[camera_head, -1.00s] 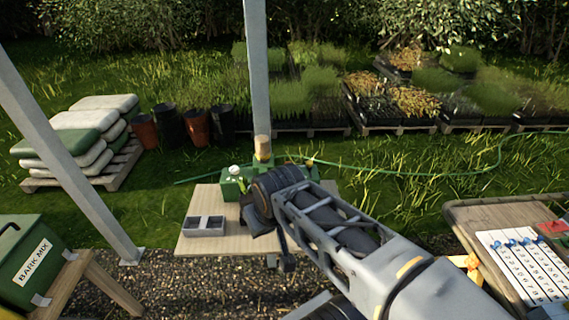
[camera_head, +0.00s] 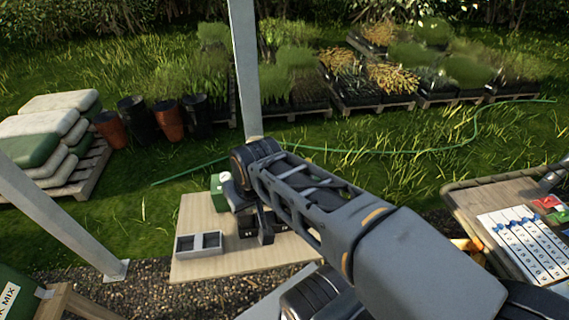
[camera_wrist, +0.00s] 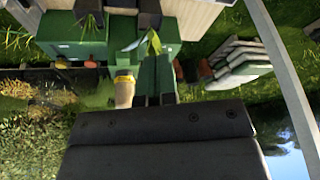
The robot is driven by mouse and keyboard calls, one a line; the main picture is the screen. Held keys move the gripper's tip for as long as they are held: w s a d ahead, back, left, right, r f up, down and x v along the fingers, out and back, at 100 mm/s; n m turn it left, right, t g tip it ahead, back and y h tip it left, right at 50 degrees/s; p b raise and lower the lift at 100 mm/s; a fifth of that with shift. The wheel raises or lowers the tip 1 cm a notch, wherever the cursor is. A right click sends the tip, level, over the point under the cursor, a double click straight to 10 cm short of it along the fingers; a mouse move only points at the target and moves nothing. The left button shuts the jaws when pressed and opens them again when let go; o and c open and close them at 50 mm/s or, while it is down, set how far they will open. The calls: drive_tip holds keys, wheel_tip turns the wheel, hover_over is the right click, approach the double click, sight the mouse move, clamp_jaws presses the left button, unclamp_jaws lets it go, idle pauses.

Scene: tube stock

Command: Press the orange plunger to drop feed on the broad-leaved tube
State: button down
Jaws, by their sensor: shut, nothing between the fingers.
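In the head view a green box (camera_head: 217,195) with a white knob shows at the back of a light wooden table, mostly hidden by my arm. My gripper (camera_head: 264,232) is shut and empty, low over the table beside the green box. The wrist view shows green housings (camera_wrist: 62,38), a broad green-yellow leaf (camera_wrist: 152,42) and a tan cylinder with a yellow band (camera_wrist: 125,92). Narrow grassy leaves (camera_wrist: 18,40) show at its upper left. A small orange spot (camera_wrist: 90,64) lies at a housing's edge; I cannot tell whether it is the orange plunger.
A grey two-part tray (camera_head: 198,244) stands on the front left of the light table (camera_head: 196,270). A metal post (camera_head: 245,80) rises behind it. A table with a numbered chart (camera_head: 525,240) is at the right. Stacked sacks (camera_head: 45,125) and pots (camera_head: 168,118) are at the left.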

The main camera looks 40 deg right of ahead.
drive_tip(key=w+d+m+y+p, duration=0.3)
drive_tip(key=w+d+m, duration=0.5)
drive_tip(key=w+m, duration=0.3)
drive_tip(key=w+d+f+m+t, duration=0.1)
drive_tip(key=w+d+m+t, duration=0.1)
drive_tip(key=d+m, duration=0.4)
drive_tip(key=w+d+f+m+t+p, duration=0.1)
drive_tip(key=w+d+m+t, duration=0.1)
drive_tip(key=d+m, duration=0.4)
drive_tip(key=w+d, duration=0.1)
drive_tip(key=d, duration=0.1)
drive_tip(key=shift+w+d+t+h, duration=0.3)
drive_tip(key=shift+w, duration=0.05)
drive_tip(key=shift+f, duration=0.2)
wheel_tip(320, 180, down, 9)
drive_tip(key=b, duration=0.7)
drive_tip(key=shift+r, duration=0.2)
drive_tip(key=shift+f, duration=0.1)
drive_tip(key=shift+f+b, duration=0.3)
drive_tip(key=shift+b, duration=0.25)
